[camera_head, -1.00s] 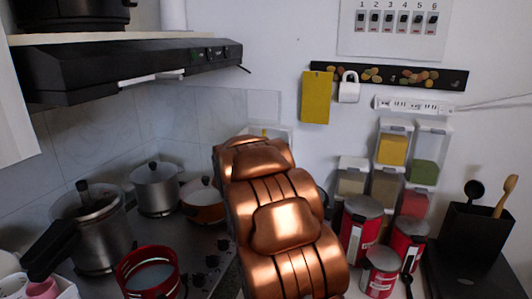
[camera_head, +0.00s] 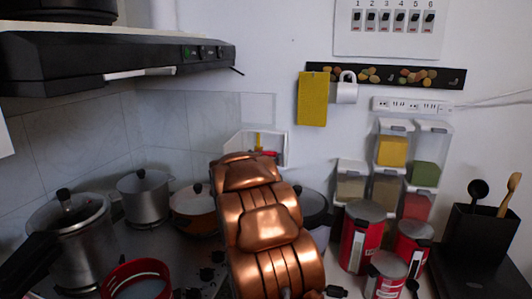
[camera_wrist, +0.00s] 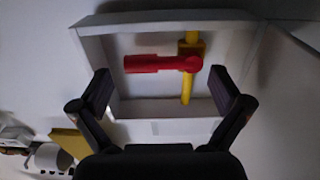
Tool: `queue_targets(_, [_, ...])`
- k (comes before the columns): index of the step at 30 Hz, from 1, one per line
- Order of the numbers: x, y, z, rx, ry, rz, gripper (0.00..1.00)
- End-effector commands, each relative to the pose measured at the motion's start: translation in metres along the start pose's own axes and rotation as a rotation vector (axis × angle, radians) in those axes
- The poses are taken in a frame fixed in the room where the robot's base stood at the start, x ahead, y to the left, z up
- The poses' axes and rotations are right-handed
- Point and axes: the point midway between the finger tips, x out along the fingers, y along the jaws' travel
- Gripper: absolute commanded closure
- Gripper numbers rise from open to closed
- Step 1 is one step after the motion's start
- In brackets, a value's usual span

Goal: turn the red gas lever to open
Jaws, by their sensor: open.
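The red gas lever (camera_wrist: 160,63) sits on a yellow pipe (camera_wrist: 187,87) inside a white open-fronted box (camera_wrist: 98,57) on the wall. In the wrist view the lever lies crosswise to the pipe, its handle pointing left. In the head view the box (camera_head: 238,146) is partly hidden behind my copper-coloured arm, with a bit of the yellow pipe (camera_head: 258,139) and red lever showing. My gripper (camera_wrist: 163,88) is open and empty, with one dark finger on each side of the lever and pipe in the wrist view. I see no contact with the lever.
The black range hood (camera_head: 110,62) is at upper left. Pots, including a steel one (camera_head: 145,196), stand on the stove below. Spice dispensers (camera_head: 393,150) and red tins (camera_head: 362,237) are at right.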

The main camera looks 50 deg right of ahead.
Motion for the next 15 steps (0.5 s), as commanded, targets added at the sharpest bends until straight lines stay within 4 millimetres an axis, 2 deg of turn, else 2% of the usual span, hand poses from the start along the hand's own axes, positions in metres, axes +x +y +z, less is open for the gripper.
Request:
queue_targets(6, [0.021,-0.001,0.001,-0.002,-0.004,-0.002,0.00])
queue_targets(15, [0.029,-0.002,0.001,-0.001,-0.002,-0.003,0.00])
